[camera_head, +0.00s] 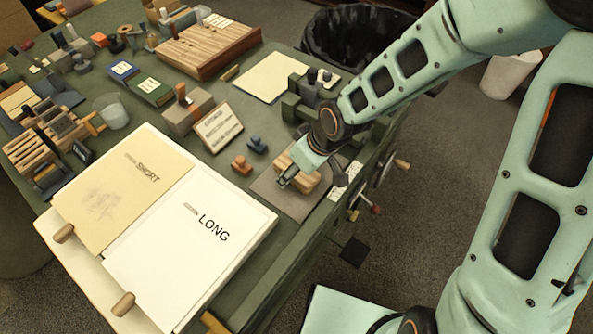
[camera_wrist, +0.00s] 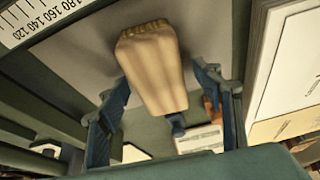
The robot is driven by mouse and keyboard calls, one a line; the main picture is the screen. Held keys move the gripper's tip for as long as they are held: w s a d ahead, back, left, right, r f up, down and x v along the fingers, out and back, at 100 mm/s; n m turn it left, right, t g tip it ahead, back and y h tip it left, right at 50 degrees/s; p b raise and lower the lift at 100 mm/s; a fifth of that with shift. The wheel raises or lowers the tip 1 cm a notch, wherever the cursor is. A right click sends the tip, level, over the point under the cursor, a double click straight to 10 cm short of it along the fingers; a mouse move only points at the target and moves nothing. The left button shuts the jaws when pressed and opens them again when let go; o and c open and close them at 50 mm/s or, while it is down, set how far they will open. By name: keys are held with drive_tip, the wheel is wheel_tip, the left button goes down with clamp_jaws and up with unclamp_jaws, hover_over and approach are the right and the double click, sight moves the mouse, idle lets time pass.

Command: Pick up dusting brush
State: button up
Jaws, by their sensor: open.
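A pale wooden, block-like thing, which looks like the dusting brush (camera_head: 311,183), lies on a grey mat (camera_head: 283,199) near the table's right edge. In the wrist view the brush (camera_wrist: 153,75) is a tapered tan body with a ridged far end. In the wrist view my gripper (camera_wrist: 162,85) is open, with one dark blue finger on each side of the brush. A gap shows at the right finger; contact at the left finger is unclear.
A large white board with SHORT and LONG sheets (camera_head: 160,270) lies left of the mat. Small orange (camera_head: 241,165) and blue (camera_head: 257,145) pieces lie just behind. A green clamp-like device (camera_head: 300,105) stands beyond my wrist. Handwheels (camera_head: 385,167) stick out at the table's right side.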

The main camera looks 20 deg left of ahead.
drive_tip(key=shift+f, duration=0.25)
idle(0.3)
drive_tip(key=c, duration=1.3)
